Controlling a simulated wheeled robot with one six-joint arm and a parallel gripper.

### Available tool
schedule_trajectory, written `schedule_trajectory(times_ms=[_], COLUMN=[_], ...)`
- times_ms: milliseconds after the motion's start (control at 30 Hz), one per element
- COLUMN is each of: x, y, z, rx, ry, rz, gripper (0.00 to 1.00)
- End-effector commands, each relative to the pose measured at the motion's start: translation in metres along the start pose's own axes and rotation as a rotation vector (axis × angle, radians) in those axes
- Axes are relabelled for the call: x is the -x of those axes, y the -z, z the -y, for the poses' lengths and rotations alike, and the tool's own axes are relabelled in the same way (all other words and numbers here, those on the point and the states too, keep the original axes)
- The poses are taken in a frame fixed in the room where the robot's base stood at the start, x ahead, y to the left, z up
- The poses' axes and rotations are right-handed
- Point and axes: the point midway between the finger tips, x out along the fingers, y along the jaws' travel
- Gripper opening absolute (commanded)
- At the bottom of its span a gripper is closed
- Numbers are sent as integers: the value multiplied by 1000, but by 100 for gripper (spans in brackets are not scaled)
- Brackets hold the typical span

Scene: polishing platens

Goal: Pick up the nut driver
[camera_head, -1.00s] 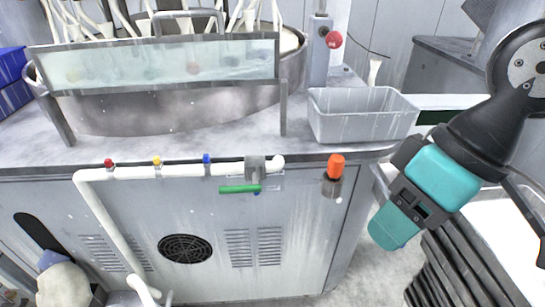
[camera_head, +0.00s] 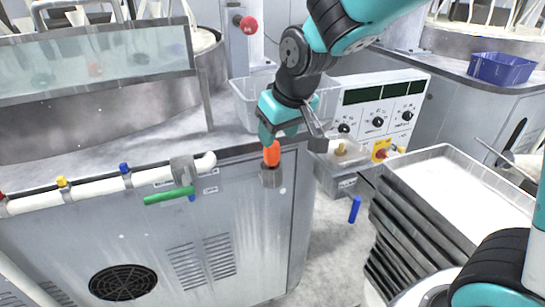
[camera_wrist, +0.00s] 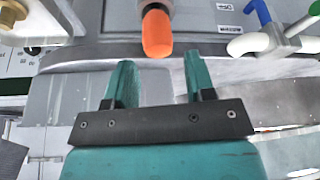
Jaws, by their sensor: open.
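The nut driver appears to be the tool whose orange handle (camera_head: 271,153) stands upright in a small grey holder (camera_head: 270,176) on the cabinet's front face. Its lower part is hidden in the holder. My gripper (camera_head: 279,134) is just above and beside the handle in the head view, with its fingers pointing down. In the wrist view the orange handle (camera_wrist: 157,34) lies beyond the two teal fingertips of my gripper (camera_wrist: 158,72), roughly centred between them. The fingers are apart with nothing between them.
A clear bin (camera_head: 243,101) sits behind my gripper on the counter. A white pipe with a green lever (camera_head: 169,195) runs along the cabinet front to the left. Stacked trays (camera_head: 440,195) stand at the right. A blue cylinder (camera_head: 355,209) is near the floor between.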

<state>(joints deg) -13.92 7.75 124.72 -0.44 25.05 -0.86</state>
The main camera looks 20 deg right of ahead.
Motion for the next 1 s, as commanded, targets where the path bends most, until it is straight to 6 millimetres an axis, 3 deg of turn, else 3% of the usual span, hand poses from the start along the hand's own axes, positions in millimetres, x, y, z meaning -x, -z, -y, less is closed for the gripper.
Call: schedule_trajectory(times_ms=[233, 500, 800, 1000], x=[-19, -58, -64, -64], y=[0, 2, 2, 2], z=[-1, -4, -4, -4], rx=[-1, -2, -1, -1], ry=[0, 0, 0, 0], rz=[2, 3, -1, -1], gripper=[50, 50, 50, 11])
